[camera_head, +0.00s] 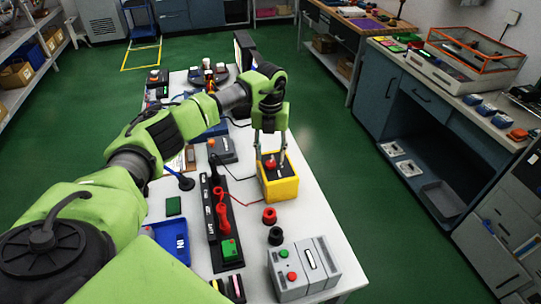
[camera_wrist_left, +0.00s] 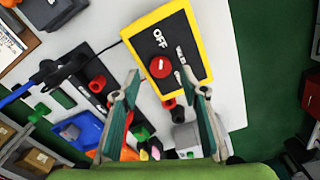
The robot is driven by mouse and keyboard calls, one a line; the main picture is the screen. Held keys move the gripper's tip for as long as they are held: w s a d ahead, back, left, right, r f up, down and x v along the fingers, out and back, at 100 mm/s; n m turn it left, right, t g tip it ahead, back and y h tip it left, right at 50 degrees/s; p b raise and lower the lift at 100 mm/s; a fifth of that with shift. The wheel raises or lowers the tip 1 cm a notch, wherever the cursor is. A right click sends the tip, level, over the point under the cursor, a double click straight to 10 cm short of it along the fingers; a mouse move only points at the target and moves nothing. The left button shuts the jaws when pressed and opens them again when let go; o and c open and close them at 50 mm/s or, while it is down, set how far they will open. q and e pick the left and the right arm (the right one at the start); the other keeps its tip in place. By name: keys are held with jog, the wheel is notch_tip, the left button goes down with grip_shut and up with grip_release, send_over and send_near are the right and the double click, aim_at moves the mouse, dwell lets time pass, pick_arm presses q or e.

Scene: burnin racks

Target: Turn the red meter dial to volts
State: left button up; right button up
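The yellow meter (camera_head: 283,187) with a dark face stands on the white table below my left gripper (camera_head: 270,157). Its red dial (camera_head: 270,164) sits between and just below the fingertips. In the left wrist view, the meter (camera_wrist_left: 196,25) carries the word OFF beside the red dial (camera_wrist_left: 160,68). A short white mark on the dial appears to point toward OFF. Another label on the face is partly hidden by a finger. My left gripper (camera_wrist_left: 158,80) is open, its fingers on either side of the dial; contact cannot be told. My right gripper is not in view.
A black strip with red parts (camera_head: 222,213) lies left of the meter. Red (camera_head: 269,215) and black (camera_head: 276,236) round pieces and a grey box (camera_head: 303,269) stand in front. A red lead runs beside the meter. The table's right edge is close.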

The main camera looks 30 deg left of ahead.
aim_at(271, 163)
pick_arm(q)
jog(key=shift+f, duration=1.5)
jog(key=shift+c, duration=0.5)
jog(key=c, duration=1)
jog(key=shift+c, duration=0.2)
